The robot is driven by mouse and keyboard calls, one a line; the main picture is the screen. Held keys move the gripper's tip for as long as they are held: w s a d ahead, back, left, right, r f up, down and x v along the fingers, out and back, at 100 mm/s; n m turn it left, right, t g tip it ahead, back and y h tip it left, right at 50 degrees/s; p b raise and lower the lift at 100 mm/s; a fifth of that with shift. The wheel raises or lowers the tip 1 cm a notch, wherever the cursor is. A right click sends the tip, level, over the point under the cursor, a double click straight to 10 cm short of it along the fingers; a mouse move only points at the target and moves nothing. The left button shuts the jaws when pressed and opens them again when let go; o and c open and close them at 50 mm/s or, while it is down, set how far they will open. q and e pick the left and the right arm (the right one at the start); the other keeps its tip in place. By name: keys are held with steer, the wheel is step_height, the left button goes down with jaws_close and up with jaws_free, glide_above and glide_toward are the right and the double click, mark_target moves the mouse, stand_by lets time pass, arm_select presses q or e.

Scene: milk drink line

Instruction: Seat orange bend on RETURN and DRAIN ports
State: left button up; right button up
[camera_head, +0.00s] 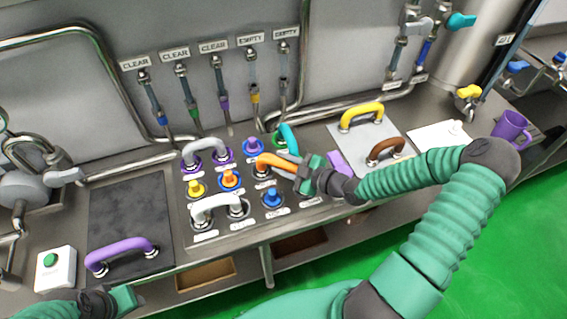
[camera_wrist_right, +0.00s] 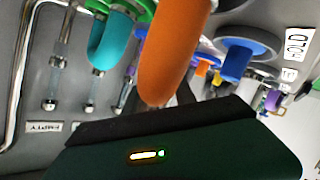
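The orange bend (camera_head: 276,161) is over the middle of the port panel (camera_head: 240,222). Its left end is at a metal port; I cannot tell whether it is seated. Its right end is hidden by my right gripper (camera_head: 298,172), whose fingers appear closed around the bend. In the right wrist view the orange bend (camera_wrist_right: 172,50) fills the upper middle, its curved part running down to the dark fingers. The labels on the panel are too small to read, so RETURN and DRAIN cannot be told apart. My left gripper (camera_head: 125,298) is low at the left, its fingers unclear.
A teal bend (camera_head: 288,137) stands just behind the orange one. Grey (camera_head: 205,147) and white (camera_head: 215,202) bends and blue, yellow and orange caps crowd the panel. A purple bend (camera_head: 122,248) lies on a dark mat at left. Yellow (camera_head: 361,114) and brown (camera_head: 385,147) bends are at right.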

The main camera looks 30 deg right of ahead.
steer(key=o, duration=0.4)
steer(key=shift+d, duration=0.15)
steer(key=shift+f, duration=0.15)
steer(key=shift+s+d, duration=0.15)
steer(key=shift+s, duration=0.05)
steer(key=v, duration=1.6)
steer(key=shift+s+d, duration=0.15)
steer(key=shift+s, duration=0.05)
